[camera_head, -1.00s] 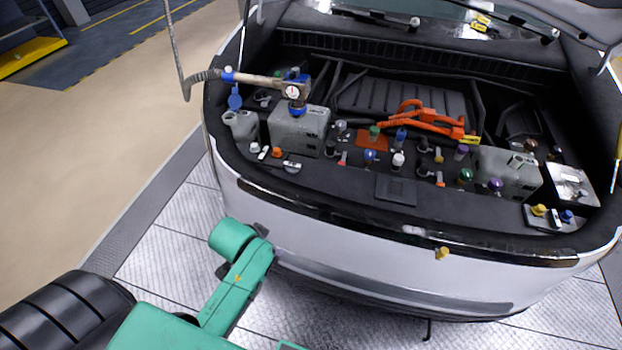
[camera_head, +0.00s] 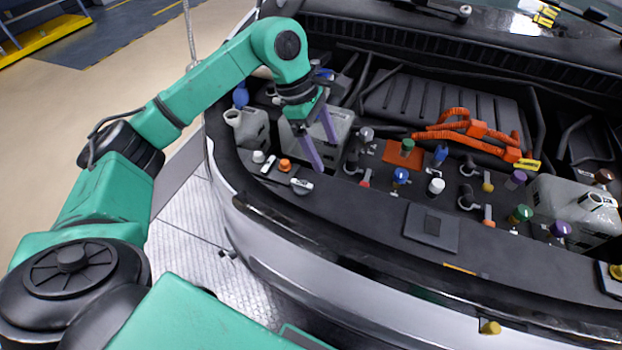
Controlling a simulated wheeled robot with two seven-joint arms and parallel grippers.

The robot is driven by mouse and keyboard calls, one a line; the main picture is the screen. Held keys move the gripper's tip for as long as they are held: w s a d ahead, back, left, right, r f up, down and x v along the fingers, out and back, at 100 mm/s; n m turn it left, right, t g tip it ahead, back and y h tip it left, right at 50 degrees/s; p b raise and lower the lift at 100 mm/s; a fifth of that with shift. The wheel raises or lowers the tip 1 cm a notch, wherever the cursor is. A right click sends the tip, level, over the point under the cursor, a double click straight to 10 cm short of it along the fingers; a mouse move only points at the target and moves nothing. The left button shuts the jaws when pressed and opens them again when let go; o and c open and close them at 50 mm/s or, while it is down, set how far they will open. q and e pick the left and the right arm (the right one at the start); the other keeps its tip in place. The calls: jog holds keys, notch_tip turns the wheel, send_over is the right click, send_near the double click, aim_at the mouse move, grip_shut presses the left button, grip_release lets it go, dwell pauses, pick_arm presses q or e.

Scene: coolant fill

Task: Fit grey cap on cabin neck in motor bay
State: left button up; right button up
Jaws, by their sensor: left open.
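My left gripper (camera_head: 326,156) reaches into the motor bay (camera_head: 440,95) from the left. Its two purple fingers point down, apart and with nothing seen between them, in front of the grey left tank (camera_head: 342,125). A small grey cap (camera_head: 366,133) stands just right of the fingers; what it sits on is unclear. A whitish-grey knob-like piece (camera_head: 302,186) lies on the front ledge below the fingertips. Several dark necks are in the bay; I cannot read which is the cabin neck. My right gripper is out of view.
Caps in orange (camera_head: 285,165), white (camera_head: 436,187), blue (camera_head: 401,176) and green (camera_head: 407,146) crowd the bay's front. Orange cables (camera_head: 465,130) lie behind. A second grey tank (camera_head: 560,205) stands at right. The front ledge around the dark plate (camera_head: 431,228) is mostly clear.

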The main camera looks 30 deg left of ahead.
aim_at(302, 182)
pick_arm(q)
jog(key=a+y, duration=0.3)
jog(key=a, duration=0.4)
jog(key=shift+g, duration=0.4)
jog(key=f+p, duration=0.2)
jog(key=f, duration=0.2)
jog(key=s+d+f+p, duration=0.1)
jog(key=f, duration=0.4)
jog(key=d+f+p, duration=0.1)
jog(key=f+p, duration=0.1)
jog(key=f, duration=0.2)
jog(key=shift+s+d+f+p, duration=0.15)
jog(key=shift+f+p, duration=0.1)
jog(key=shift+p, duration=0.1)
jog(key=shift+f, duration=0.2)
grip_shut()
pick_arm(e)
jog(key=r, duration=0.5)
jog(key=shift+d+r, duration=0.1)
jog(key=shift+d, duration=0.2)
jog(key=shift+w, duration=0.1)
